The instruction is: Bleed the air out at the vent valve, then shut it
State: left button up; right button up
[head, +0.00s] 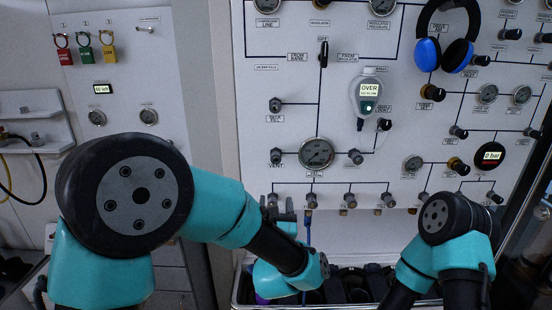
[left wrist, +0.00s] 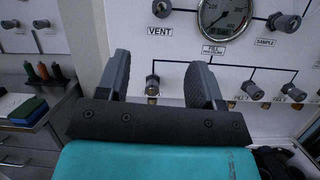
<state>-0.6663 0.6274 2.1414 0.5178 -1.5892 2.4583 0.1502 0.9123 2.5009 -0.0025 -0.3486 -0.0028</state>
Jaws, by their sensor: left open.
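The vent valve (head: 276,157) is a dark knob on the white panel, above its VENT label and left of the large gauge. In the left wrist view the vent valve (left wrist: 163,8) shows at the top edge, with the label below it. My left gripper (head: 281,205) is below the vent valve, near the panel's lower valve row. In the left wrist view my left gripper (left wrist: 158,80) is open, its fingers wide apart, below the VENT label. A lower-row valve knob (left wrist: 152,84) shows between the fingers, apparently untouched. My right gripper is out of view.
The large gauge (head: 317,153) sits just right of the vent valve, with a sample valve (head: 355,157) beyond it. More fill valves (head: 349,199) line the lower row. A tray (head: 238,290) of dark items lies below the panel. Headphones (head: 428,52) hang upper right.

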aim_at(276, 160)
pick_arm(q)
jog(key=shift+f+n+t, duration=0.3)
jog(key=shift+n, duration=0.3)
jog(key=shift+w, duration=0.1)
jog(key=x, duration=1.7)
jog(key=shift+w+d, duration=0.2)
jog(key=c, duration=0.9)
